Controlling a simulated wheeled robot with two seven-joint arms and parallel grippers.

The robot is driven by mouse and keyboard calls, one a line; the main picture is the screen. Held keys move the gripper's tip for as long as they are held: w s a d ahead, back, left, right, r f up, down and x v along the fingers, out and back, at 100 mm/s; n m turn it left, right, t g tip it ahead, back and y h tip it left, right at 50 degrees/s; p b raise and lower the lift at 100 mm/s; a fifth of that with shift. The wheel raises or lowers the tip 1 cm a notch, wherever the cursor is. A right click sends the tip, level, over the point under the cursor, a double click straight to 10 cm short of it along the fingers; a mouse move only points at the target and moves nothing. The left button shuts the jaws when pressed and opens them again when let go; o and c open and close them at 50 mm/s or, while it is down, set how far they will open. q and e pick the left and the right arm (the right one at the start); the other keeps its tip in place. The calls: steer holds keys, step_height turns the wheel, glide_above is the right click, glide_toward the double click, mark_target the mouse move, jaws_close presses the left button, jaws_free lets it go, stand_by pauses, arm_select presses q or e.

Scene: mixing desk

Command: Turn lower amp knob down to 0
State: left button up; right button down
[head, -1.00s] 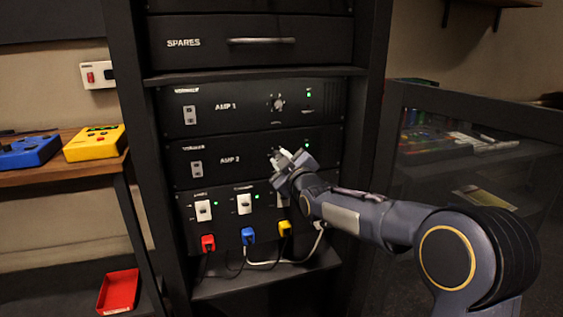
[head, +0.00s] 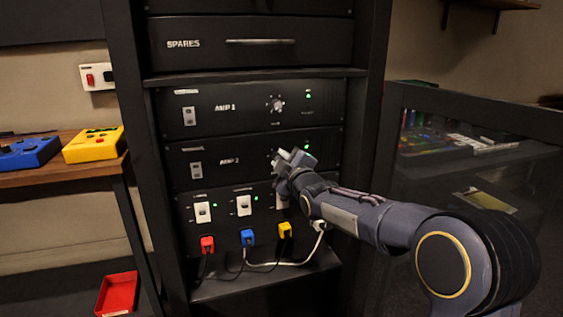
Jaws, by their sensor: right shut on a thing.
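The lower amp, labelled AMP 2 (head: 229,161), is a black panel in the rack with a lit green light (head: 307,142) at its right. My right gripper (head: 283,158) is at the right half of this panel, where the lower knob sits. It is shut on the knob, which its fingers and wrist mostly hide, so the knob's setting cannot be read. The upper amp, AMP 1 (head: 225,107), has its knob (head: 276,105) in plain view above the gripper. My left gripper is not in view.
Below AMP 2 is a panel with white switches (head: 243,205) and red (head: 207,243), blue (head: 247,237) and yellow (head: 284,230) plugs with cables. A SPARES drawer (head: 200,45) is above. A glass-fronted cabinet (head: 470,110) stands right, a wooden shelf (head: 60,174) left.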

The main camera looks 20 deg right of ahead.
steer(key=c, duration=1.2)
jaws_free()
steer(key=shift+c, duration=0.2)
steer(key=s, duration=0.7)
steer(key=shift+s+d+p, duration=0.4)
steer(key=shift+d+p, duration=0.05)
